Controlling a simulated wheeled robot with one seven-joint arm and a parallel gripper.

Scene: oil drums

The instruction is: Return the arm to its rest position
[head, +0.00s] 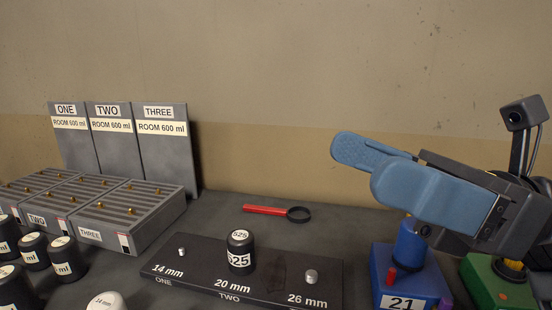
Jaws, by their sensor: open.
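My gripper (385,172) is at the right of the head view, held up in the air above the table. Its two blue fingers point left and stand apart, with nothing visible between them. A green base (497,288) stands further right, partly hidden behind my arm.
A dark block (322,293) labelled 14, 20 and 26 mm holds a black cylinder marked 525 (240,252). A red-handled magnifier (265,211) lies behind it. Grey racks (157,212), upright panels (165,165) and several black cylinders (65,259) fill the left.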

